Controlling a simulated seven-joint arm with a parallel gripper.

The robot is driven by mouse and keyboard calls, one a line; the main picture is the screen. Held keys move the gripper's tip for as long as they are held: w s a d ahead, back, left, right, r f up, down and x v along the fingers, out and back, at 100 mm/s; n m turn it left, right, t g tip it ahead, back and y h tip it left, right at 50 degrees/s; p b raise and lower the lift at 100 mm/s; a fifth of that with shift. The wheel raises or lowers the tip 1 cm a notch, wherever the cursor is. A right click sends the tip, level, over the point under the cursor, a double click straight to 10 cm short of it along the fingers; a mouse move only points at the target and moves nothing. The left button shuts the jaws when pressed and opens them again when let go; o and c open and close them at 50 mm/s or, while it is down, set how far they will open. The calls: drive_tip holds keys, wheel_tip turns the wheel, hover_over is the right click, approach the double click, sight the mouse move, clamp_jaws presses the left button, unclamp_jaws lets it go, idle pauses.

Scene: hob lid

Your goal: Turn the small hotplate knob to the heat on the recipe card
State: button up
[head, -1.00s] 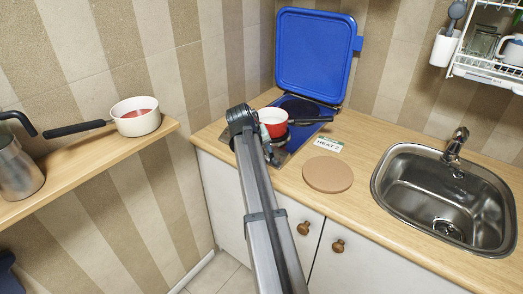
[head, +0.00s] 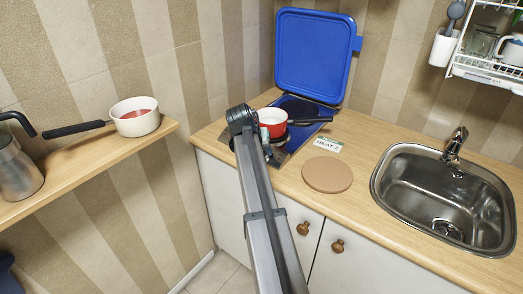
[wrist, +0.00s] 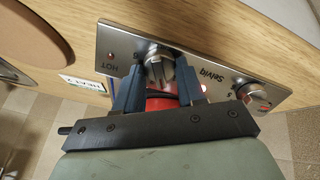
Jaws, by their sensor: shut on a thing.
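In the wrist view, my gripper (wrist: 158,80) is shut on a grey hotplate knob (wrist: 159,66), with a blue-grey finger on each side of it. The knob sits on a metal control panel (wrist: 130,42) near the word HOT. A second knob (wrist: 253,98) is on the same panel, to the right and apart from my fingers. I cannot read the held knob's setting. The recipe card (head: 328,145) reads HEAT 2 in the head view; it also shows upside down in the wrist view (wrist: 89,89). In the head view, my arm hides the knobs and most of the gripper.
A red pan (head: 272,121) stands on the hob, whose blue lid (head: 315,52) is raised at the back. A round brown board (head: 327,175) lies on the counter, left of the sink (head: 440,205). A shelf at left holds a white pan (head: 135,117).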

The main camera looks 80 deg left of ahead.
drive_tip(key=o, duration=1)
drive_tip(key=shift+o, duration=0.2)
drive_tip(key=shift+r, duration=0.1)
drive_tip(key=v, duration=1.3)
drive_tip(key=shift+r, duration=0.25)
drive_tip(key=shift+s+d, duration=0.1)
